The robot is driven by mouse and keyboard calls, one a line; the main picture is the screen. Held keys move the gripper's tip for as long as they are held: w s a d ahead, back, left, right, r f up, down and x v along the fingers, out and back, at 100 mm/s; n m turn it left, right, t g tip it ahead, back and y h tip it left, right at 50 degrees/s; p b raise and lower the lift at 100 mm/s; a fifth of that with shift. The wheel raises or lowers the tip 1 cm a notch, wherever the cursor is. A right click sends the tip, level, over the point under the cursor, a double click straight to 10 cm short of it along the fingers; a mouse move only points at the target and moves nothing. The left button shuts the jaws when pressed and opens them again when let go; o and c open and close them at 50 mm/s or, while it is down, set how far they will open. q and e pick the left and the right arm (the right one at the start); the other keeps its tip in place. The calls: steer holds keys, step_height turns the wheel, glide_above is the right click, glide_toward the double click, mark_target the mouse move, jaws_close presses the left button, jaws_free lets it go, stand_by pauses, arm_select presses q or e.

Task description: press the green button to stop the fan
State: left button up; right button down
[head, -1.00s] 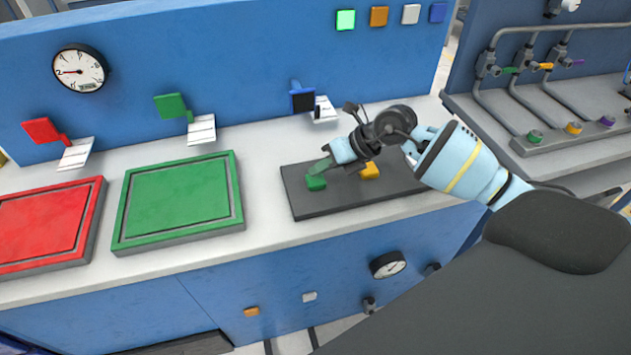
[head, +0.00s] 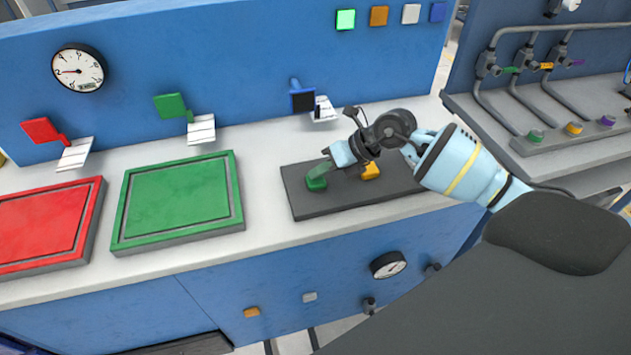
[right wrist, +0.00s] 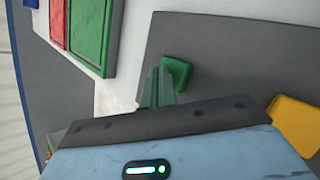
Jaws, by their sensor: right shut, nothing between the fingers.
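The green button (head: 316,184) is a small green block on a dark grey plate (head: 340,202) on the white counter. It also shows in the right wrist view (right wrist: 179,71), just beyond my fingertips. My right gripper (head: 321,171) is shut and empty, with its greenish fingers right over the green button. I cannot tell whether they touch it. The closed fingers show in the right wrist view (right wrist: 157,84) too. My left gripper is not in view. I cannot make out a fan in these views.
A yellow button (head: 371,172) sits beside the green one, under my right gripper. A green tray (head: 180,203) and a red tray (head: 45,225) lie to the left. A blue wall panel (head: 240,60) rises behind. Pipes with valves (head: 490,68) stand at the right.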

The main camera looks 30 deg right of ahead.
mark_target(321, 180)
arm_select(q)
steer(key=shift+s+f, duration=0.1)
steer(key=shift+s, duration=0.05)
arm_select(e)
steer(key=shift+f, duration=0.3)
stand_by(0.3)
steer(key=shift+r+p, duration=0.35)
steer(key=shift+r, duration=0.3)
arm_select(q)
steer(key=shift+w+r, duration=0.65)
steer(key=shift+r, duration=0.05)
